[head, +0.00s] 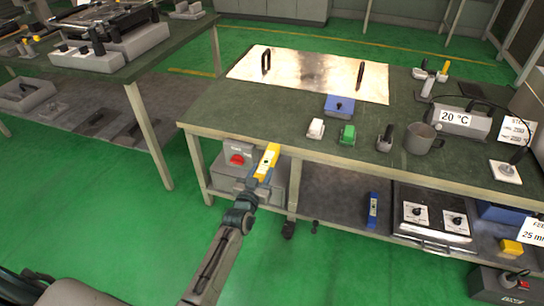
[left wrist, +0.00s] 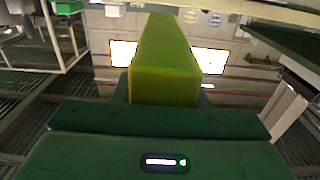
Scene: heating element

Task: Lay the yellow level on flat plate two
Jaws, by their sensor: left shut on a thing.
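The yellow level (head: 269,157) is held by my left gripper (head: 260,176) in front of the workbench's left front edge, clear of the bench top in the picture. In the left wrist view the yellow level (left wrist: 165,75) stretches away from the gripper, whose jaws are mostly hidden. A shiny flat metal plate (head: 310,78) with two dark upright handles lies on the back left of the bench top. I see no label marking it as plate two. Its surface carries nothing but the handles. My right gripper is not in view.
Green floor is free at left.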

